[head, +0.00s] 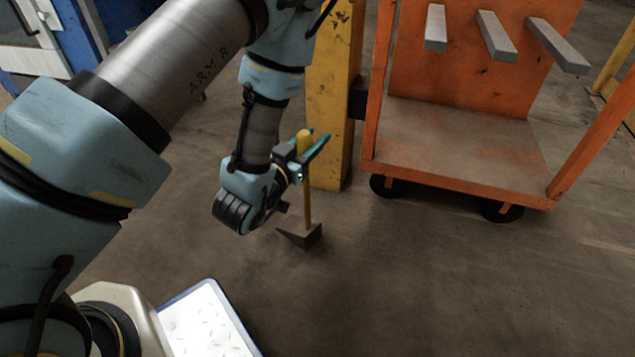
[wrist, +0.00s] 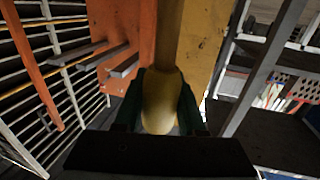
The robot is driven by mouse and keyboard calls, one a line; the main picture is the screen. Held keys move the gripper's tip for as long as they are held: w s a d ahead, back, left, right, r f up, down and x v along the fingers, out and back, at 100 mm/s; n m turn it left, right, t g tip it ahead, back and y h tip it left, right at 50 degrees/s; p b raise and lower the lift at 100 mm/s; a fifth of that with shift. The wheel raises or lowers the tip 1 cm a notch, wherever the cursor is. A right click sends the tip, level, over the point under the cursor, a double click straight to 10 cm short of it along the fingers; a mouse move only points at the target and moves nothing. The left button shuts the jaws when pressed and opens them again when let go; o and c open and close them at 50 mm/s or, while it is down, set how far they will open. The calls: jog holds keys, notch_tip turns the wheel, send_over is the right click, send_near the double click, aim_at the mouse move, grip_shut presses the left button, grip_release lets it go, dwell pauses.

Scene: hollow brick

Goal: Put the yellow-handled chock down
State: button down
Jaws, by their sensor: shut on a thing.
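The yellow-handled chock (head: 302,238) is a dark wedge on the end of an upright yellow handle with a thick yellow grip. In the head view it hangs low or touches the floor in front of the yellow post; I cannot tell which. My gripper (head: 309,146) has green fingers and is shut on the grip at the top of the handle. In the wrist view the yellow grip (wrist: 162,100) sits between the green fingers of my gripper (wrist: 163,112). The wedge is hidden in that view.
A yellow post (head: 333,95) stands right behind the chock. An orange cart (head: 455,185) with black wheels and grey bars stands to the right. Bare concrete floor (head: 400,290) lies open in front and to the right. My base is at the lower left.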

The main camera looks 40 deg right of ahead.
jog(key=w+b+x, duration=0.1)
jog(key=b+x, duration=0.1)
jog(key=x, duration=0.4)
jog(key=w+a+b+x, duration=0.1)
jog(key=x, duration=0.5)
jog(key=w+b+x, duration=0.2)
jog(key=x, duration=0.4)
jog(key=shift+w+r+b, duration=0.2)
jog(key=shift+b, duration=0.1)
jog(key=shift+d+f, duration=0.1)
jog(key=shift+f, duration=0.2)
jog(key=shift+f+b, duration=2.3)
jog(key=shift+f, duration=0.85)
jog(key=shift+w+d+f+b, duration=0.1)
jog(key=shift+b, duration=0.2)
jog(key=shift+w, duration=0.1)
